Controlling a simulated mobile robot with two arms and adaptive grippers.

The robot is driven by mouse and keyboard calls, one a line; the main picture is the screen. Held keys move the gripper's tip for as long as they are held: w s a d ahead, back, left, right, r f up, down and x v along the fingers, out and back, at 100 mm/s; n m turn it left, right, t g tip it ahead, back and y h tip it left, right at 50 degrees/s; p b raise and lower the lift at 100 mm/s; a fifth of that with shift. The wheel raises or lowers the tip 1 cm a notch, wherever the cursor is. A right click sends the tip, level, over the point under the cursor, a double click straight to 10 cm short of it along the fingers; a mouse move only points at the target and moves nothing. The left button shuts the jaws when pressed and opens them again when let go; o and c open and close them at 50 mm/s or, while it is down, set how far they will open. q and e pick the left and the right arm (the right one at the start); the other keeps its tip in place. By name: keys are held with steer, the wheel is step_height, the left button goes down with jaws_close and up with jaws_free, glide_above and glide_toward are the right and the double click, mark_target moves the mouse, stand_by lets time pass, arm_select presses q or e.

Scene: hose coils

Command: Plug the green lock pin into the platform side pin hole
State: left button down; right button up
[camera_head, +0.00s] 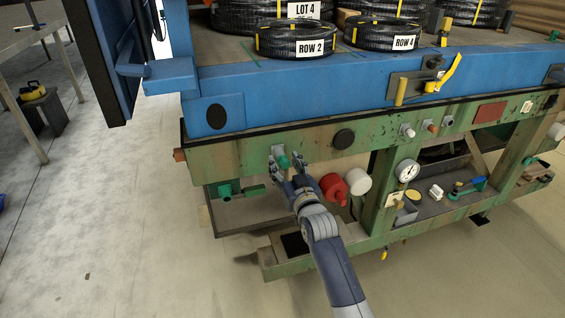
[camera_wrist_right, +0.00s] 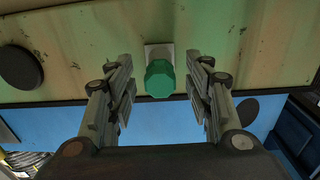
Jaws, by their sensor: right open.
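The green lock pin (camera_head: 283,161) shows as a round green head against a small grey plate (camera_wrist_right: 153,54) on the platform's green side beam (camera_head: 250,152). In the right wrist view the faceted pin head (camera_wrist_right: 159,80) lies between my fingers, with a gap on each side. The pin hole and the pin's shank are hidden behind the head, so I cannot tell how deep the pin sits. My right gripper (camera_head: 287,169) is open around the pin head; its fingers also show in the right wrist view (camera_wrist_right: 160,92). My left gripper is not in view.
Red (camera_head: 333,187) and white (camera_head: 357,181) cylinders stick out just right of my gripper. A gauge (camera_head: 406,170) and a tool shelf (camera_head: 430,200) are further right. The blue deck (camera_head: 300,88) with hose coils (camera_head: 297,38) is above. Open floor (camera_head: 120,220) lies left.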

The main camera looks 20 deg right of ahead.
steer(key=shift+p, duration=0.4)
stand_by(0.8)
jaws_close()
stand_by(0.3)
